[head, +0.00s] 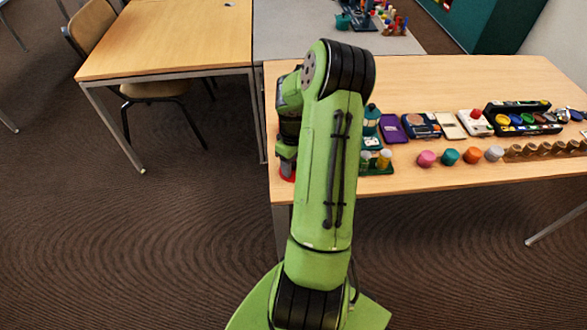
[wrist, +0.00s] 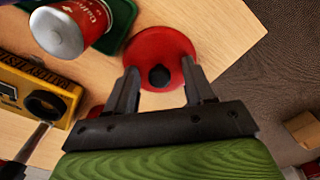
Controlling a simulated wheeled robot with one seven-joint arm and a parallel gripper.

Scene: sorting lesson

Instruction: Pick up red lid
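The red lid (wrist: 160,42) is a round red disc with a dark knob, lying on the wooden table near its edge. In the wrist view my gripper (wrist: 159,66) is open, its two dark fingers apart on either side of the knob. I see clear gaps between the fingers and the knob, and the fingers overlap the lid's lower part. In the head view a bit of red (head: 287,174), likely the lid, shows under my gripper at the table's left end. My arm hides most of that spot.
In the wrist view a red can with a pale end (wrist: 72,28) on a green tray (wrist: 121,22) is close to the lid's left. Many small items, including a purple piece (head: 391,129), line the table rightwards.

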